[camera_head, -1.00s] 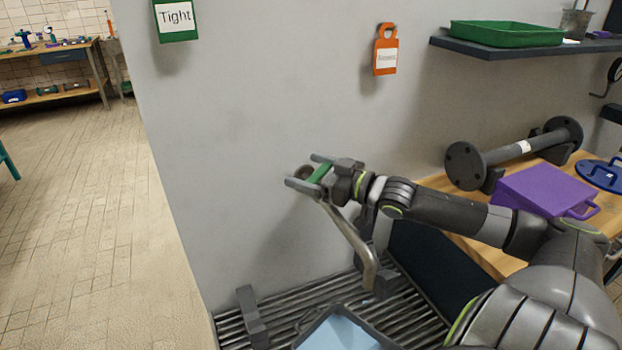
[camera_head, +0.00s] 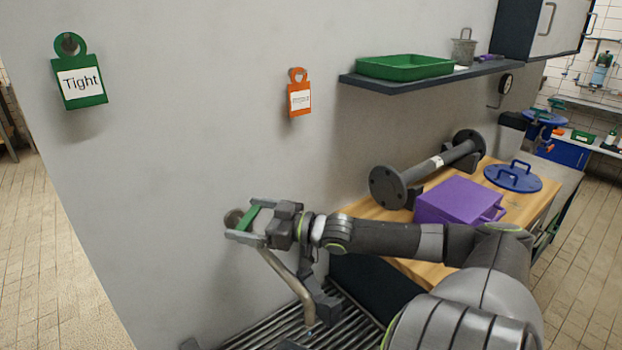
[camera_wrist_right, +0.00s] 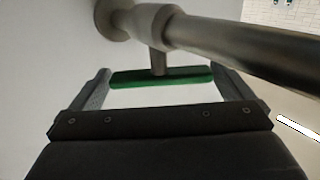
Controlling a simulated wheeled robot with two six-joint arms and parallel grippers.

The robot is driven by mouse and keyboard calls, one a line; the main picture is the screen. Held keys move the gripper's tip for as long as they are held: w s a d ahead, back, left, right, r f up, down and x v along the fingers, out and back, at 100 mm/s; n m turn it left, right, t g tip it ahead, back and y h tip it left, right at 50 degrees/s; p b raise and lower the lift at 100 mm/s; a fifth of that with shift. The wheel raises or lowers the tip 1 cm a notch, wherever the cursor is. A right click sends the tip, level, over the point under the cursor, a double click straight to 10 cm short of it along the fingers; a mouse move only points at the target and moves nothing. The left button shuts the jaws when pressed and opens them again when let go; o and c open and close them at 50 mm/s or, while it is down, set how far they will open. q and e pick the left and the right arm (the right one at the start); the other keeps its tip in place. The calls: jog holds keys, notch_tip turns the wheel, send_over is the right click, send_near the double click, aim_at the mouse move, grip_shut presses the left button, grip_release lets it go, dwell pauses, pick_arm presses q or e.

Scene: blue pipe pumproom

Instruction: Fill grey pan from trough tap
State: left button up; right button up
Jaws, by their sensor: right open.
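The trough tap (camera_head: 290,275) is a metal spout slanting down from the grey wall over a slatted trough (camera_head: 345,315). It has a green handle (camera_head: 250,216). My right gripper (camera_head: 243,221) is open, with its two fingers on either side of the green handle. In the right wrist view, the green handle (camera_wrist_right: 160,77) spans the gap between the fingers, beneath the metal pipe (camera_wrist_right: 230,45). The pan is cut off below the head view; at most a dark edge shows at the bottom. No water stream is visible from the spout. My left gripper is out of view.
Right of the trough, a wooden bench (camera_head: 400,265) holds a purple box (camera_head: 455,203), a flanged grey pipe (camera_head: 425,170) and a blue lid (camera_head: 513,178). A shelf with a green tray (camera_head: 405,67) hangs above. A green "Tight" tag (camera_head: 80,85) and an orange tag (camera_head: 299,98) hang on the wall.

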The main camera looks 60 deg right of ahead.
jog(key=p+v, duration=0.6)
jog(key=v, duration=0.9)
jog(key=shift+p, duration=0.35)
jog(key=shift+d, duration=0.1)
